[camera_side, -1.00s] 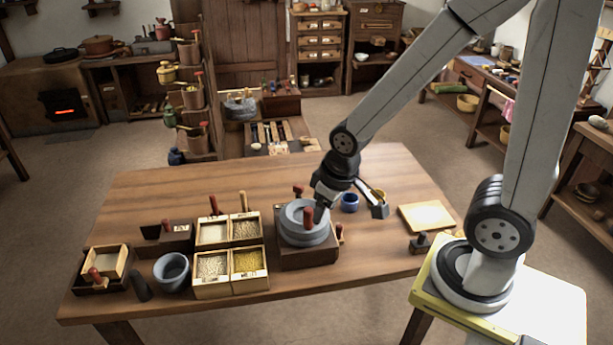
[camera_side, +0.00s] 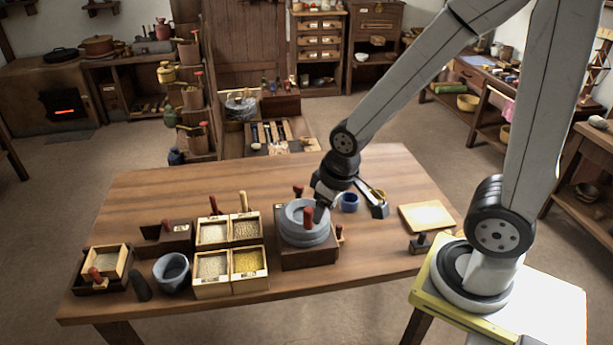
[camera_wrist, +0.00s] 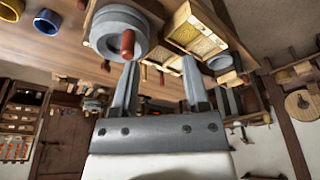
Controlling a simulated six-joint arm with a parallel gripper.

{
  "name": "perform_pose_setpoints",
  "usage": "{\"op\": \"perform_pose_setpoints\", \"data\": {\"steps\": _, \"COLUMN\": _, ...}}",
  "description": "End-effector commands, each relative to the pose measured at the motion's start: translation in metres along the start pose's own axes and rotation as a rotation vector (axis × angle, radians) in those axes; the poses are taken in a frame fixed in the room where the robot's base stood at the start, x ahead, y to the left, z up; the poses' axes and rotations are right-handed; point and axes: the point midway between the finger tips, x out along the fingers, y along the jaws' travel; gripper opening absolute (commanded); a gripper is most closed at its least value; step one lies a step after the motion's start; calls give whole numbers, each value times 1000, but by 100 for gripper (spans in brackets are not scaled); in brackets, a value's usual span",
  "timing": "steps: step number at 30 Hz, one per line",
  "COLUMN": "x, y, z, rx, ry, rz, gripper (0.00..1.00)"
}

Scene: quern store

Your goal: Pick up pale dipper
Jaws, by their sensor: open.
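A pale wooden handle (camera_side: 243,201), probably the pale dipper's, stands upright at the back right box of the grain boxes. The dipper's lower end is hidden. My gripper (camera_wrist: 161,64) is open, and nothing shows between its fingers. In the side view it is over the right part of the table, beside the grey quern (camera_side: 303,224) and well to the right of the pale handle. In the wrist view the grain boxes (camera_wrist: 197,32) lie beyond the fingers; I cannot pick out the dipper there for certain.
The quern's red handle (camera_side: 308,217) rises near my gripper. A red-handled tool (camera_side: 213,205) stands left of the pale one. A grey mortar (camera_side: 171,271) is left of the boxes. A blue cup (camera_side: 349,203) and a board (camera_side: 427,216) are on the right. The table's back left is clear.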

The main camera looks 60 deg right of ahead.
Motion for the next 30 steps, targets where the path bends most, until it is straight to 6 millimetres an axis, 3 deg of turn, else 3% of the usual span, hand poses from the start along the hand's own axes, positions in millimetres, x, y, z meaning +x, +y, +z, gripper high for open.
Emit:
{"op": "perform_pose_setpoints", "data": {"steps": 13, "x": 0, "y": 0, "z": 0, "rx": 0, "ry": 0, "rz": 0, "gripper": 59}}
{"op": "perform_pose_setpoints", "data": {"steps": 14, "x": 0, "y": 0, "z": 0, "rx": 0, "ry": 0, "rz": 0, "gripper": 68}}
{"op": "perform_pose_setpoints", "data": {"steps": 23, "x": 0, "y": 0, "z": 0, "rx": 1, "ry": 0, "rz": 0, "gripper": 69}}
{"op": "perform_pose_setpoints", "data": {"steps": 30, "x": 3, "y": 2, "z": -18, "rx": 51, "ry": -7, "rz": 1, "gripper": 69}}
